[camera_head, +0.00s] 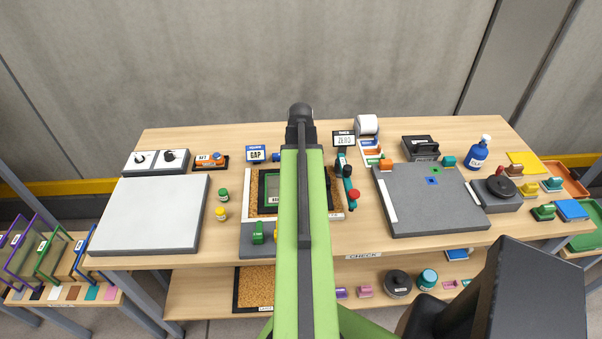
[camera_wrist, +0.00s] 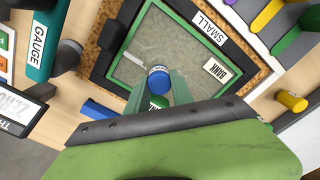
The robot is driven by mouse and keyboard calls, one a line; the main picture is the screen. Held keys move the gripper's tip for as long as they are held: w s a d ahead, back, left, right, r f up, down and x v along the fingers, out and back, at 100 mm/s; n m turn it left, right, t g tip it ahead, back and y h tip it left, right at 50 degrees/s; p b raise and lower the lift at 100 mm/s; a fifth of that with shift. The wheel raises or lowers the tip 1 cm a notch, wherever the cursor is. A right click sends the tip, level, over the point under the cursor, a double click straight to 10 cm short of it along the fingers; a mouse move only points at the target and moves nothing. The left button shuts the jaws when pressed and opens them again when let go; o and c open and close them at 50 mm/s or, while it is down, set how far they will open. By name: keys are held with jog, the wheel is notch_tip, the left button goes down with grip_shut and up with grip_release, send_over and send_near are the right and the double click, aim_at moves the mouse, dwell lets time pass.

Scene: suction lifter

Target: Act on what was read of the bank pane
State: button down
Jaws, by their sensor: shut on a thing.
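My gripper (camera_wrist: 158,90) is over the pane's edge in the wrist view, shut on a small blue-topped cylinder (camera_wrist: 159,77) with a pale band. A green part shows below it. I cannot tell whether the cylinder touches the pane. My arm hides the gripper in the head view.
The GAP sign (camera_head: 256,153) is behind. A pale panel (camera_head: 150,213) and a grey slab (camera_head: 435,205) flank this area.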

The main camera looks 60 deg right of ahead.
jog(key=shift+f+b, duration=0.35)
jog(key=shift+f, duration=0.1)
jog(key=shift+s+d+r, duration=0.15)
jog(key=shift+s+d, duration=0.7)
jog(key=shift+s, duration=0.3)
jog(key=shift+s+d, duration=0.5)
jog(key=shift+s, duration=0.2)
jog(key=shift+s+d, duration=0.5)
jog(key=shift+s, duration=0.2)
jog(key=shift+f, duration=0.25)
jog(key=shift+r, duration=0.1)
